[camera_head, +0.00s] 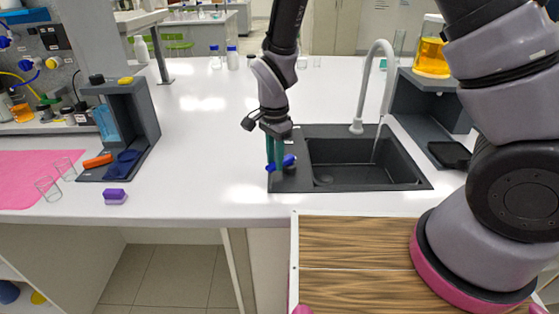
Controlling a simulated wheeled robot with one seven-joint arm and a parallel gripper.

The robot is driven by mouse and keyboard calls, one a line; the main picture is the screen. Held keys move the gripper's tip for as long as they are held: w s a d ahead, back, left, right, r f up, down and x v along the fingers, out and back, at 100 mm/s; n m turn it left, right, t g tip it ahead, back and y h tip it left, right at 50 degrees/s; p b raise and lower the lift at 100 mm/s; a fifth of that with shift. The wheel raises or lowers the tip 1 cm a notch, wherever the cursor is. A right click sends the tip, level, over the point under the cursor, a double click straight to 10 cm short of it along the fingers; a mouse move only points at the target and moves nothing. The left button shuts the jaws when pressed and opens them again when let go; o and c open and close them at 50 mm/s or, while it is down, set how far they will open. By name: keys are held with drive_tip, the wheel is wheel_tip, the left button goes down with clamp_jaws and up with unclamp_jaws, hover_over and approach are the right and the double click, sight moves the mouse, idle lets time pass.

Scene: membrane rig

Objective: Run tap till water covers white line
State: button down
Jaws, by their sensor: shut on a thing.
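The dark grey sink (420,181) is set into the white counter at the middle right. A pale grey tap (360,95) arches over it from the back edge. A thin pale streak (377,145) hangs below the spout and looks like running water. The basin floor with its round drain (323,180) shows; I cannot make out a white line or a water level. My gripper (275,160) points down at the sink's left ledge, its teal fingers shut on a small blue handle (289,160). The fingers hide part of the handle.
A dark stand with an amber-filled vessel (431,60) is right of the sink. My arm covers the far right. At left are a grey stand (140,115), a purple block (115,196), glass beakers (48,188) and a pink mat (15,185). The counter between is clear.

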drive_tip(key=shift+w+a+m, duration=0.3)
drive_tip(key=shift+w+m, duration=0.2)
drive_tip(key=shift+m, duration=0.7)
drive_tip(key=shift+w+a+m, duration=0.3)
drive_tip(key=shift+w+m, duration=0.2)
drive_tip(key=shift+m, duration=0.7)
drive_tip(key=c, duration=0.6)
unclamp_jaws()
drive_tip(key=shift+c, duration=0.2)
wheel_tip(320, 180, up, 11)
drive_tip(key=shift+f, duration=0.1)
